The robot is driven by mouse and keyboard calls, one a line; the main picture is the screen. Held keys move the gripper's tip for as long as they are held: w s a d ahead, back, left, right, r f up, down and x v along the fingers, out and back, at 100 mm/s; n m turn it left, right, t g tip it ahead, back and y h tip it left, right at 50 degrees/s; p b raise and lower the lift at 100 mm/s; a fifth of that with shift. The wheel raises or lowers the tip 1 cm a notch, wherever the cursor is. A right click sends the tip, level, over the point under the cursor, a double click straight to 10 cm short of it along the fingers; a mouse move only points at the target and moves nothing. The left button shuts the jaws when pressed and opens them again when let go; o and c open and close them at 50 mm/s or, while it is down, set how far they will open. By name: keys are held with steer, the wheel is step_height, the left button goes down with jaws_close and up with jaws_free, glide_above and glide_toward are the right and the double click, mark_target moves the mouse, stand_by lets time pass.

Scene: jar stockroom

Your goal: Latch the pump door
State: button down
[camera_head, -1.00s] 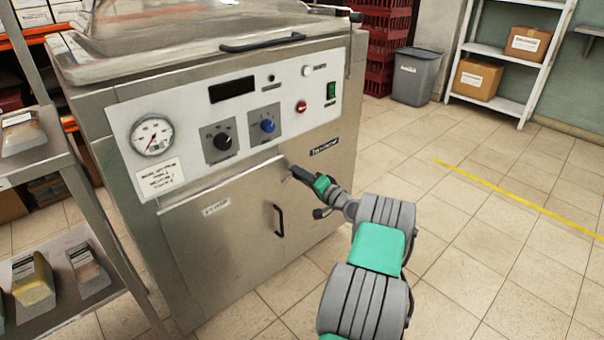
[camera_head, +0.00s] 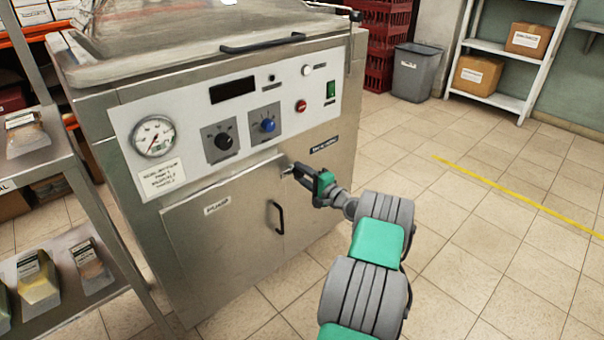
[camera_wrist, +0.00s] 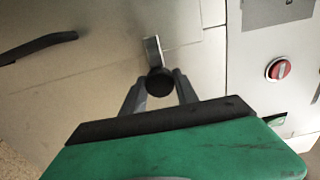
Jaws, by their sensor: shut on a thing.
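The pump door (camera_head: 222,232) is a flat steel panel on the front of the machine, with a black bar handle (camera_head: 279,218). It looks flush with the cabinet front. The latch (camera_wrist: 153,52) is a small metal tab with a round black knob (camera_wrist: 159,82), at the door's upper right edge. My gripper (camera_head: 290,172) is at this corner. In the wrist view my gripper (camera_wrist: 160,86) has its two fingers on either side of the knob, shut on it. Whether the latch is engaged cannot be told.
Above the door are a gauge (camera_head: 153,136), a black dial (camera_head: 223,142), a blue dial (camera_head: 268,125) and a red button (camera_head: 301,106). A metal shelf with packages (camera_head: 37,277) stands close on the left. The tiled floor on the right is clear.

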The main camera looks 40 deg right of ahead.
steer(key=shift+f, duration=0.1)
steer(key=c, duration=0.9)
jaws_free()
steer(key=s+p, duration=0.1)
steer(key=s, duration=0.7)
steer(key=shift+d+p, duration=0.1)
steer(key=shift+p, duration=0.3)
